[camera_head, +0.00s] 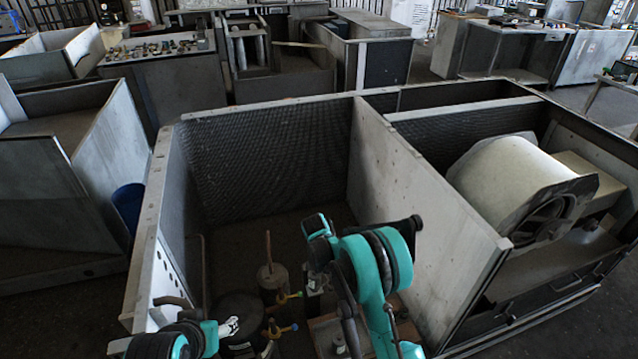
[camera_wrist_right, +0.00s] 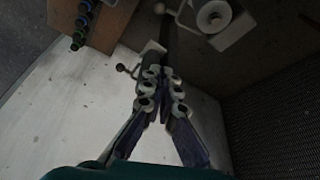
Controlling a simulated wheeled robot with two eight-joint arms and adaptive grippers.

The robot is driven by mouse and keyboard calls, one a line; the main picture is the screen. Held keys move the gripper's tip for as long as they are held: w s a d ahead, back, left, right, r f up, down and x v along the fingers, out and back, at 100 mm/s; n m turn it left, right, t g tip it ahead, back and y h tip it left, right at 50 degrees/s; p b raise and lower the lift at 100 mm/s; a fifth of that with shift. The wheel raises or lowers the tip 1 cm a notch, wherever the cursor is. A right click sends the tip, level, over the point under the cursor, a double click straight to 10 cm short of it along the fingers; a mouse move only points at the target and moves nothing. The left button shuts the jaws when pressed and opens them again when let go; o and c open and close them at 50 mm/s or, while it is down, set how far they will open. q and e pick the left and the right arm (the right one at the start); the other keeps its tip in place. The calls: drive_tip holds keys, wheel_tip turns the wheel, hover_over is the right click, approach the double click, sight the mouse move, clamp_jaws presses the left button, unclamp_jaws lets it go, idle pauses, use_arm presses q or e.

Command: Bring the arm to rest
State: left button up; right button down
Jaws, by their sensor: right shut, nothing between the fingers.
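My right arm (camera_head: 370,265), teal and black, reaches up from the bottom centre of the head view into the open housing bay, left of the pale divider panel. Its gripper (camera_wrist_right: 164,76) shows in the right wrist view with the fingers drawn together and nothing between them. In the head view the right fingers are hard to pick out against the dark parts below the arm.
The bay's left wall (camera_head: 150,235) and the pale divider panel (camera_head: 420,190) flank the arms. A blower drum (camera_head: 515,180) sits right of the divider.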

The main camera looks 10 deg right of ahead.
drive_tip(key=shift+r, duration=0.1)
drive_tip(key=s+d+r+n+t+y, duration=0.15)
drive_tip(key=s+r, duration=0.25)
drive_tip(key=r, duration=0.4)
drive_tip(key=s+d+r+n, duration=0.1)
drive_tip(key=s+r+n, duration=0.1)
drive_tip(key=s+r, duration=0.4)
drive_tip(key=s+d+r+n+t, duration=0.1)
drive_tip(key=s+r+n, duration=0.15)
drive_tip(key=r, duration=0.65)
drive_tip(key=s+r+n+t+y, duration=0.1)
drive_tip(key=s+n, duration=0.1)
drive_tip(key=s, duration=0.8)
drive_tip(key=s+d+r+n+t, duration=0.1)
drive_tip(key=s+r+n, duration=0.1)
drive_tip(key=s, duration=0.8)
drive_tip(key=shift+d+n+y, duration=0.2)
drive_tip(key=shift+n+y, duration=0.15)
drive_tip(key=shift+n, duration=0.15)
drive_tip(key=shift+r, duration=0.1)
